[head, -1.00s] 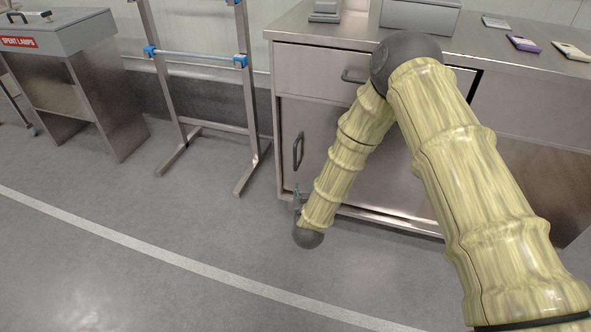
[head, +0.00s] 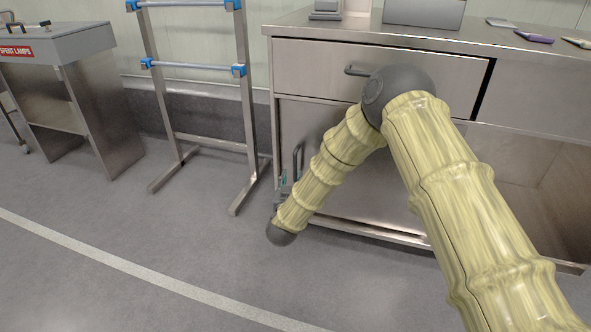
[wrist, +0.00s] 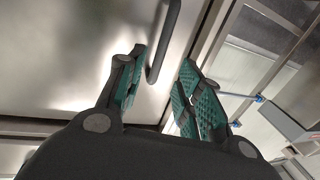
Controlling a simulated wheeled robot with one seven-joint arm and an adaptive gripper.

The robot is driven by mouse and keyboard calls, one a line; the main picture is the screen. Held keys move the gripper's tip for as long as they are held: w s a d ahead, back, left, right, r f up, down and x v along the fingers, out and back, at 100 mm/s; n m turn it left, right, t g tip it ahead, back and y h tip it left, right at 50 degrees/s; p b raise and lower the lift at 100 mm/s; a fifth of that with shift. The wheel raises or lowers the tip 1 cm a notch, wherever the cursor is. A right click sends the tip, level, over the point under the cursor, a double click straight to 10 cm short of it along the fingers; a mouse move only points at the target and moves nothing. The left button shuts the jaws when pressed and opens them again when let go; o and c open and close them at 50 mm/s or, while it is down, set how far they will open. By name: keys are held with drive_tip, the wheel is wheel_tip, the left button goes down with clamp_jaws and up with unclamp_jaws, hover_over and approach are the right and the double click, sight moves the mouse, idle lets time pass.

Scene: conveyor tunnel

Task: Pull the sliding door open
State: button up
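The sliding door (head: 350,190) is the steel lower front of the cabinet, partly hidden by my arm. Its dark vertical handle (head: 298,160) is near the door's left edge. My gripper (head: 284,181) is low at that edge, close to the handle and mostly hidden by my forearm. In the wrist view, my gripper (wrist: 163,62) is open, with green-padded fingers on either side of the lower part of the handle (wrist: 171,28). Gaps show between the handle and both fingers. The door panel (wrist: 75,50) fills the left of that view.
A drawer (head: 320,68) with a horizontal handle sits above the door. An open compartment (head: 530,185) shows at the cabinet's right. A steel rack frame (head: 245,100) with blue clamps stands left, beside a grey spent lamps bin (head: 50,45). Floor is clear in front.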

sight(295, 167)
drive_tip(key=w+b, duration=0.1)
drive_tip(key=w, duration=0.1)
drive_tip(key=w+b, duration=0.1)
drive_tip(key=w, duration=0.2)
drive_tip(key=w+d+b, duration=0.1)
drive_tip(key=w, duration=0.1)
drive_tip(key=shift+w+f, duration=0.15)
drive_tip(key=shift+w, duration=0.7)
clamp_jaws()
